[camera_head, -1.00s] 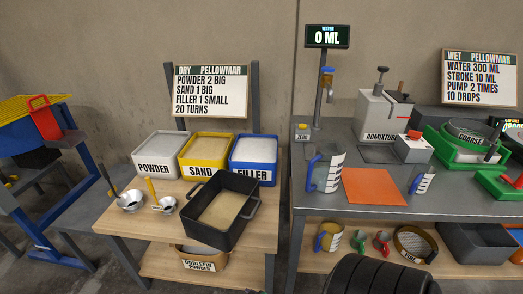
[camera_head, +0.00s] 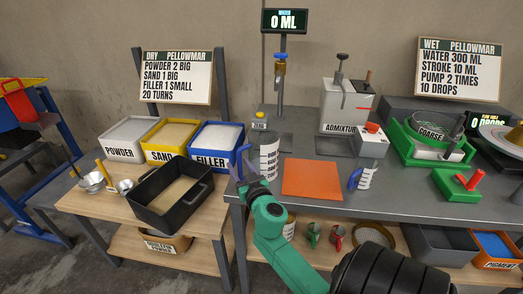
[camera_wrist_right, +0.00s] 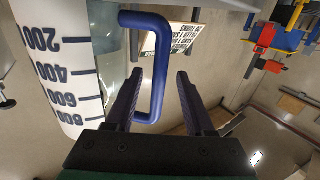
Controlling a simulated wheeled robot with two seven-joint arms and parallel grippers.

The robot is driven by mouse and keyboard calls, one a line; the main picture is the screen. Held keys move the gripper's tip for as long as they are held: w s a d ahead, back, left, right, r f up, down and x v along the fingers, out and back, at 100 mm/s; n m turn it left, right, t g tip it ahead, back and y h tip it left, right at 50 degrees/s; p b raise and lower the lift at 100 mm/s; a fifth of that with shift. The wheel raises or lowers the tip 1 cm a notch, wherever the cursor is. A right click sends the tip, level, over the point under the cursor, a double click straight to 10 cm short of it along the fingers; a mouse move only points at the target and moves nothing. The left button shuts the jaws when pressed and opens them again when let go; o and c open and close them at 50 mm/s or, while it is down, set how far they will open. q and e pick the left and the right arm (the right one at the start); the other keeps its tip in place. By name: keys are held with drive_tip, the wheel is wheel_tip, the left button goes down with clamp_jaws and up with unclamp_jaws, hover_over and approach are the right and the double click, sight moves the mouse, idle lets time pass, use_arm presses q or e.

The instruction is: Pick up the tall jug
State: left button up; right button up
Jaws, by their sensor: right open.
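The tall jug (camera_head: 268,158) stands upright on the grey table in the head view, a clear-white measure with dark markings. In the right wrist view the jug (camera_wrist_right: 58,65) fills the left side, with its blue handle (camera_wrist_right: 158,70) reaching toward the middle. My right gripper (camera_head: 239,166) is at the jug's left side, by the handle. In the wrist view its dark fingers (camera_wrist_right: 158,76) are open, one on each side of the handle's outer bar; contact cannot be told. My left gripper is not in view.
An orange mat (camera_head: 312,178) and a small jug (camera_head: 361,178) lie right of the tall jug. A tap (camera_head: 280,68) stands behind it. The black tub (camera_head: 158,205) and the filler bin (camera_head: 212,148) are on the wooden table to the left.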

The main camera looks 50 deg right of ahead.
drive_tip(key=x, duration=0.3)
drive_tip(key=shift+s+d+r, duration=0.1)
drive_tip(key=shift+d+r, duration=0.05)
drive_tip(key=shift+w+d, duration=0.1)
drive_tip(key=shift+w, duration=0.2)
drive_tip(key=shift+s, duration=0.1)
clamp_jaws()
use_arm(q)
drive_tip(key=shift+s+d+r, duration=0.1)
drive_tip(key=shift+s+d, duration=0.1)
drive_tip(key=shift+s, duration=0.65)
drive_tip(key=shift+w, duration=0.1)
